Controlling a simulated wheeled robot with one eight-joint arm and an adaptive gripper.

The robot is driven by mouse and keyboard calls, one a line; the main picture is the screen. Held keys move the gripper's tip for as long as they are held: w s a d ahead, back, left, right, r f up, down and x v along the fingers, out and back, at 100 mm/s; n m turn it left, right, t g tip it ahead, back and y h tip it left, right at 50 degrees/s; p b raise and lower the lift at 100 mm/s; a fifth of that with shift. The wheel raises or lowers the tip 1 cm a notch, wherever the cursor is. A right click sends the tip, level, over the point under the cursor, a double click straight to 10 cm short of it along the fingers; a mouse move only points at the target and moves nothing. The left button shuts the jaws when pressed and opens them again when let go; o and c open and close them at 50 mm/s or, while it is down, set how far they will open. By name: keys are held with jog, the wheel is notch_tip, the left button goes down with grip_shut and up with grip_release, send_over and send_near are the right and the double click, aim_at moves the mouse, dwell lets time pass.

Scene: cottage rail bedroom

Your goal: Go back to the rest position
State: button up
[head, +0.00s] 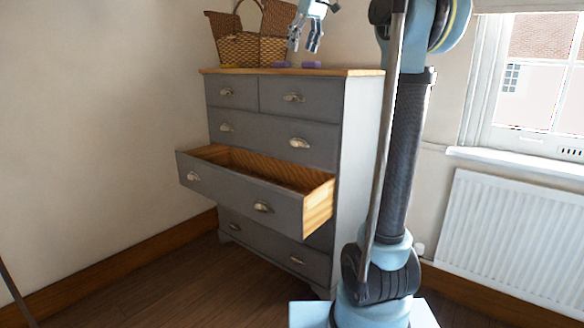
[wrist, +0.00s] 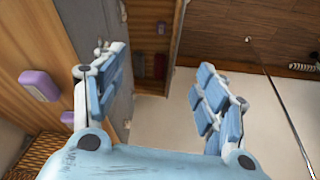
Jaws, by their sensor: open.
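My gripper (head: 304,42) is raised above the top of the grey chest of drawers (head: 358,130), in front of the wicker basket. In the wrist view my gripper (wrist: 160,75) has its two blue fingers spread wide, with nothing between them. The chest has a wooden top, and one wide middle drawer (head: 228,186) is pulled out. The open drawer shows beyond the fingers in the wrist view, with small dark and reddish things inside that I cannot make out.
A wicker basket (head: 238,50) stands on the chest top. A radiator (head: 510,235) and window (head: 530,80) are at the right. Wooden floor lies in front of the chest.

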jog(key=s+d+f+m+h, duration=0.1)
jog(key=s+d+f, duration=0.4)
jog(key=s+f, duration=0.6)
jog(key=s+d+f+m+h, duration=0.1)
jog(key=s+d+f+m, duration=0.3)
jog(key=s+f, duration=0.7)
jog(key=s+d+f+m, duration=0.3)
jog(key=s+f, duration=0.9)
jog(key=f, duration=2)
jog(key=d, duration=0.3)
jog(key=shift+d+f+g+h, duration=0.2)
jog(key=shift+f+g+h, duration=0.1)
jog(key=shift+h, duration=0.1)
jog(key=shift+w+f, duration=0.2)
jog(key=shift+w, duration=0.25)
